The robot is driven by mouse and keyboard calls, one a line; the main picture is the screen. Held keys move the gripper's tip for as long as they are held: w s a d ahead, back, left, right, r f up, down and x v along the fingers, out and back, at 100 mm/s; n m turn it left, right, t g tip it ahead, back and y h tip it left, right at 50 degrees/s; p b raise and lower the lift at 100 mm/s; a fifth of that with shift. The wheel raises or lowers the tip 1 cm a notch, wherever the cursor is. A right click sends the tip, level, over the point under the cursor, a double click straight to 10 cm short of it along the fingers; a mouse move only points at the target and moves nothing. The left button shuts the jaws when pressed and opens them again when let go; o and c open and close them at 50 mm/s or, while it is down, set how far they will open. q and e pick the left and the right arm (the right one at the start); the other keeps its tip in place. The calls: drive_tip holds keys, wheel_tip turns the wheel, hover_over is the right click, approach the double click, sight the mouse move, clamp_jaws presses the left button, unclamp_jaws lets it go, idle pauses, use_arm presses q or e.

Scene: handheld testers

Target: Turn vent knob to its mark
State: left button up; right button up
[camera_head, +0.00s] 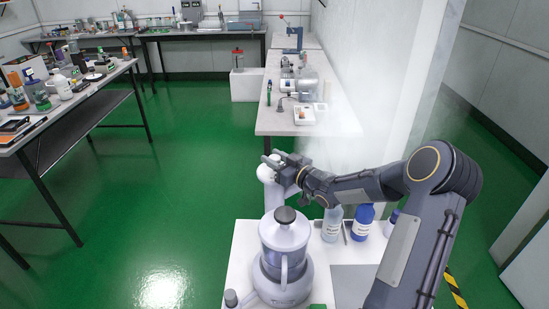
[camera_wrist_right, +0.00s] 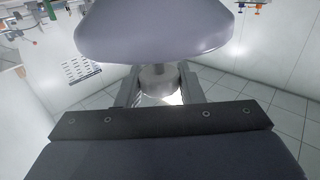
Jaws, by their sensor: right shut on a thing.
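My right gripper (camera_head: 273,161) reaches in from the right to the top of a pale upright column (camera_head: 272,205) behind the jug-like apparatus. In the right wrist view, my right gripper (camera_wrist_right: 159,88) has one finger on each side of a short grey cylindrical knob (camera_wrist_right: 158,79) and is shut on it. The knob sits on a short stem against a large pale lavender body (camera_wrist_right: 152,28). I cannot make out a mark on or around the knob. In the head view the knob is hidden or too small to tell. My left gripper is not in view.
The apparatus (camera_head: 285,240), with a dark cap on top, stands on a white bench (camera_head: 243,240). Bottles with blue contents or colour (camera_head: 362,222) stand to its right, close under my right arm. Another table (camera_head: 290,128) lies beyond. Green floor is open at left.

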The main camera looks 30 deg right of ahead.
sight(279, 160)
drive_tip(key=o, duration=0.9)
drive_tip(key=shift+o, duration=0.2)
drive_tip(key=v, duration=0.8)
drive_tip(key=shift+w+r, duration=0.1)
